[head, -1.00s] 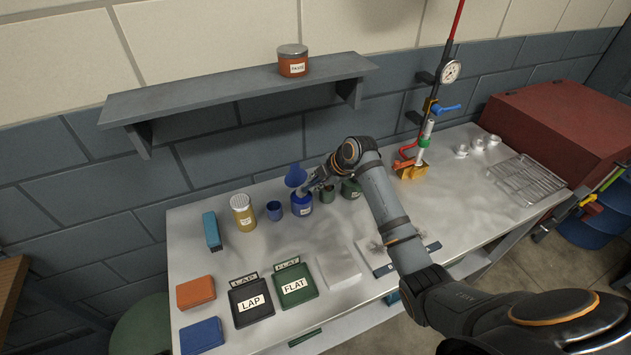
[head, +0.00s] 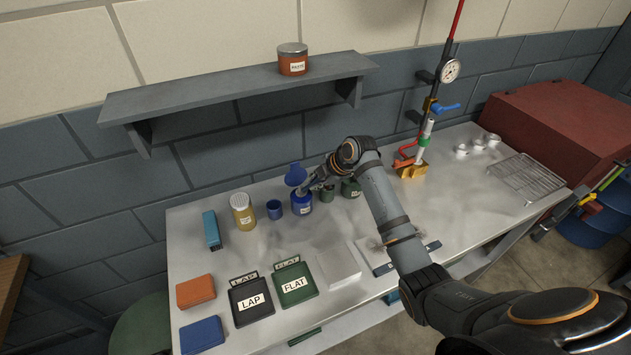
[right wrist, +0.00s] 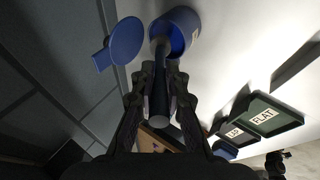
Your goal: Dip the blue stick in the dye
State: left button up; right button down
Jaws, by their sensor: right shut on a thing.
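The blue dye pot (head: 301,205) stands on the bench with a white label, and its round blue lid (head: 296,174) is raised behind it. My right gripper (head: 313,187) is beside the pot's mouth. In the right wrist view, the right gripper (right wrist: 160,92) is shut on a dark stick (right wrist: 161,105). The stick's far end reaches into the mouth of the blue pot (right wrist: 182,28); its tip is hidden inside, and how deep it sits I cannot tell. The blue lid (right wrist: 126,41) is left of the stick there. My left gripper is out of view.
LAP (head: 251,318) and FLAT (head: 296,300) trays lie in front. The shelf (head: 230,90) is above.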

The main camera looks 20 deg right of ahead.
jog(key=shift+f+b, duration=0.3)
jog(key=shift+f, duration=0.25)
dwell(0.4)
jog(key=shift+f, duration=0.1)
dwell(1.0)
jog(key=shift+p, duration=0.3)
notch_tip(320, 180, up, 2)
jog(key=shift+r+p, duration=0.25)
jog(key=shift+p, duration=0.75)
notch_tip(320, 180, up, 5)
jog(key=p, duration=0.4)
jog(key=shift+f, duration=0.1)
jog(key=shift+f, duration=0.1)
